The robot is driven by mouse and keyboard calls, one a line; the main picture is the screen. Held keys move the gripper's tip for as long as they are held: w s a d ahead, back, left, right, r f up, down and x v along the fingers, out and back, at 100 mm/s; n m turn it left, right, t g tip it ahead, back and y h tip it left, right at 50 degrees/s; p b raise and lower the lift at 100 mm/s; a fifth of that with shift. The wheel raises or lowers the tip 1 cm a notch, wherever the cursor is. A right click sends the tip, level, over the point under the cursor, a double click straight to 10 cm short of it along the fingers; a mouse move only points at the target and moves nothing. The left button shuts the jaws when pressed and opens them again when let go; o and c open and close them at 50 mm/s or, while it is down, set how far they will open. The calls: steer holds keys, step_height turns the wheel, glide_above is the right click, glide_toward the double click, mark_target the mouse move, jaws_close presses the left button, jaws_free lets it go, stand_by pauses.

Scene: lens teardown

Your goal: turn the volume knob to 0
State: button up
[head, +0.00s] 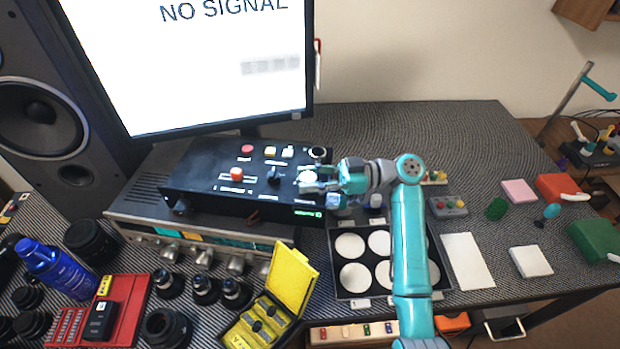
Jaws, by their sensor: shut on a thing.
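A black control box (215,174) sits on top of a silver amplifier. My gripper (310,183) reaches in from the right and is shut on a pale knob (307,176) at the right end of the box's top; the fingers cover part of it. I take this for the volume knob, but its label and pointer are too small to read. A small green display (308,213) glows on the box's front edge below the gripper. A black knob (273,176) stands left of the gripper, apart from it.
A monitor (200,60) stands behind. A tray of white discs (335,290) lies below my arm.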

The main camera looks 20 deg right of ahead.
stand_by(0.3)
steer(key=o, duration=1.2)
steer(key=shift+c, duration=0.2)
steer(key=shift+d, duration=0.1)
steer(key=v, duration=1.2)
steer(key=shift+w, duration=0.2)
